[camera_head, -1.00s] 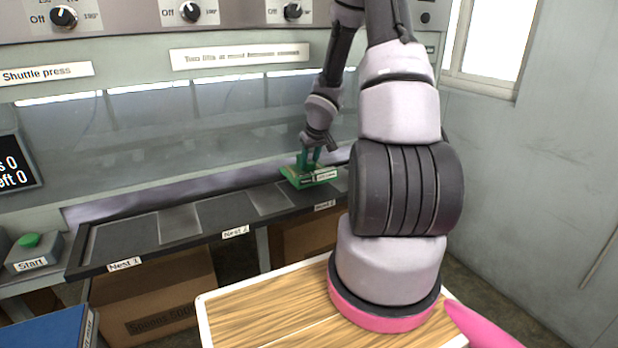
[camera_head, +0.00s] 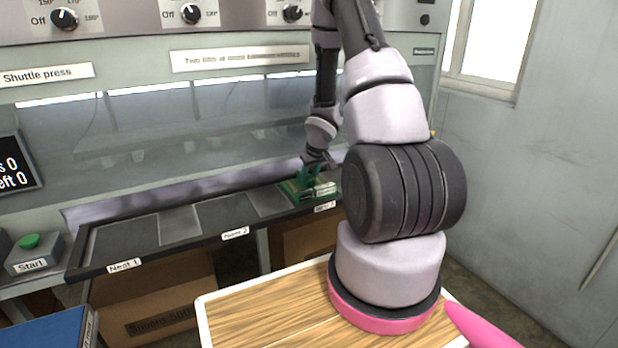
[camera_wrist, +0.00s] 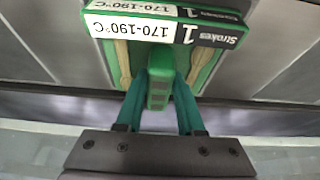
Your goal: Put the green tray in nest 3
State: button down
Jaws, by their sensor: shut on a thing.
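The green tray (camera_head: 298,194) is at the right part of the dark nest shelf, close above or on nest 3; I cannot tell whether it touches. Its label reads "Strokes 1, 170-190°C" in the wrist view, where the tray (camera_wrist: 206,70) fills the upper middle. Pale wooden pieces show inside it. My gripper (camera_wrist: 160,100) is shut on the tray's green upright handle; it also shows in the head view (camera_head: 309,174). The nest 3 label (camera_head: 325,207) sits on the shelf's front edge below the tray. My arm hides the shelf's right end.
The shelf (camera_head: 215,214) has a Nest 1 label (camera_head: 125,265) and a Nest 2 label (camera_head: 235,233) to the left, with no tray there. The press housing (camera_head: 200,120) stands close behind. A start button (camera_head: 29,241) is at the far left. A wooden-topped surface (camera_head: 270,310) lies in front.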

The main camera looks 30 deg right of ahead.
jog(key=c, duration=0.5)
grip_release()
jog(key=s+a+r+m+h, duration=0.1)
jog(key=s+r, duration=0.3)
jog(key=r, duration=0.6)
jog(key=s+r+h, duration=0.1)
jog(key=s+r, duration=0.3)
jog(key=r, duration=0.7)
jog(key=s+a+r+m+y, duration=0.1)
jog(key=s+a+r, duration=0.4)
jog(key=s+r, duration=0.1)
jog(key=s+a+r+m+t+y, duration=0.1)
jog(key=s+a+r, duration=0.3)
jog(key=s+r, duration=0.2)
jog(key=s+a+r+m+t+y, duration=0.1)
jog(key=s+a+r+y, duration=0.1)
jog(key=s+a+r, duration=0.3)
jog(key=shift+s+a+r, duration=0.15)
jog(key=shift+s+r, duration=0.25)
jog(key=shift+s, duration=0.15)
jog(key=shift+s+a+r, duration=0.15)
jog(key=shift+s+r, duration=0.25)
jog(key=shift+s, duration=0.1)
jog(key=shift+m+t, duration=0.3)
